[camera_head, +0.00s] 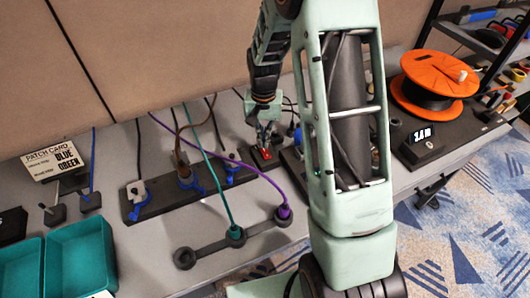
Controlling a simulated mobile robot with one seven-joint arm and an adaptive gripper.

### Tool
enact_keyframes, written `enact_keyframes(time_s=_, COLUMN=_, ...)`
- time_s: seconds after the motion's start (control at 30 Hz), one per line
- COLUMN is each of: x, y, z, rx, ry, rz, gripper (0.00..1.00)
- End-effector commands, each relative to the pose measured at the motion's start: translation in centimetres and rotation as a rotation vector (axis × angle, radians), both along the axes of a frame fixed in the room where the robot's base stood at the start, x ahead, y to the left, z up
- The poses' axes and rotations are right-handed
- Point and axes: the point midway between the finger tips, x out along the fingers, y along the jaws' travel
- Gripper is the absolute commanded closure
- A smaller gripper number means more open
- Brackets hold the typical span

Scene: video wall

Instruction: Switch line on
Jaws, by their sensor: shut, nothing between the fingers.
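My gripper (266,143) points down over the bench and is shut and empty. Its tips are at or just above a small black block with a red part (265,154), which looks like a switch. I cannot tell whether they touch, and the fingers hide some of the block. I cannot read the switch's position. The block is just right of a long black socket strip (150,207) with several plugs and blue clips.
Teal bins (82,262) stand at the front left. A green cable (213,175) and a purple cable (262,178) end in a dark holder (210,250). An orange reel (440,75) and a small display (422,136) are at right.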

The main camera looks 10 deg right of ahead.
Motion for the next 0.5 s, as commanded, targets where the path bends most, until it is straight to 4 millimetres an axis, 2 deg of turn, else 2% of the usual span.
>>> enact_keyframes(time_s=0.5, x=0.0, y=0.0, z=-0.59, rx=0.0, ry=0.0, rz=0.0, gripper=1.0)
